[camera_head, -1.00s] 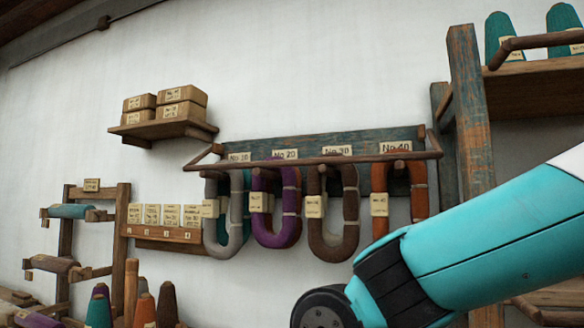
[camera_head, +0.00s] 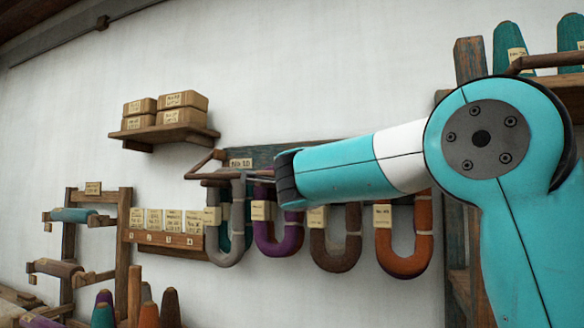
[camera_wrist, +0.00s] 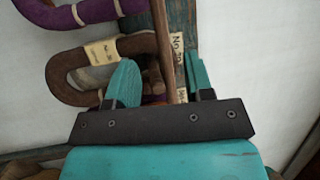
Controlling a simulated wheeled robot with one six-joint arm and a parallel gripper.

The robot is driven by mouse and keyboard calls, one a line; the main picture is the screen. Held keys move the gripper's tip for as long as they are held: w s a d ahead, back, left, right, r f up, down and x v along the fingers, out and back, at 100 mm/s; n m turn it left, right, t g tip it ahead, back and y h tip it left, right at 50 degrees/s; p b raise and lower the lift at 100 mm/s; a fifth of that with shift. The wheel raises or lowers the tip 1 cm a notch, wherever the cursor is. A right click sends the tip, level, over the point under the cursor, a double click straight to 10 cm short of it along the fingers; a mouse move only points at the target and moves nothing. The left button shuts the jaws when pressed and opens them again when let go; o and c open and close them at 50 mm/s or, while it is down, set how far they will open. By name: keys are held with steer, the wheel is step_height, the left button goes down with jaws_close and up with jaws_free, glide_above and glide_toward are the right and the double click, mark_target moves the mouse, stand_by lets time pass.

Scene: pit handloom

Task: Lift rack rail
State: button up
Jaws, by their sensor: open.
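The rack rail (camera_head: 225,177) is a thin brown wooden rod in front of a blue-green backboard, with its left end showing in the head view. My arm hides most of its length there. In the wrist view the rail (camera_wrist: 161,35) runs from the top edge down between the two teal fingertips. My gripper (camera_wrist: 162,80) is open, one finger on each side of the rail in that picture. I cannot tell whether either finger touches it.
Grey (camera_head: 237,225), purple (camera_head: 275,240), brown (camera_head: 335,255) and orange (camera_head: 405,262) yarn hanks hang along the rack, close to my arm. A box shelf (camera_head: 163,134) is at upper left. A wooden post (camera_head: 470,60) with cone shelves stands at right. White wall is open above the rack.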

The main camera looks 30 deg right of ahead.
steer(key=shift+p+x, duration=3.15)
steer(key=shift+x, duration=2.9)
jaws_close()
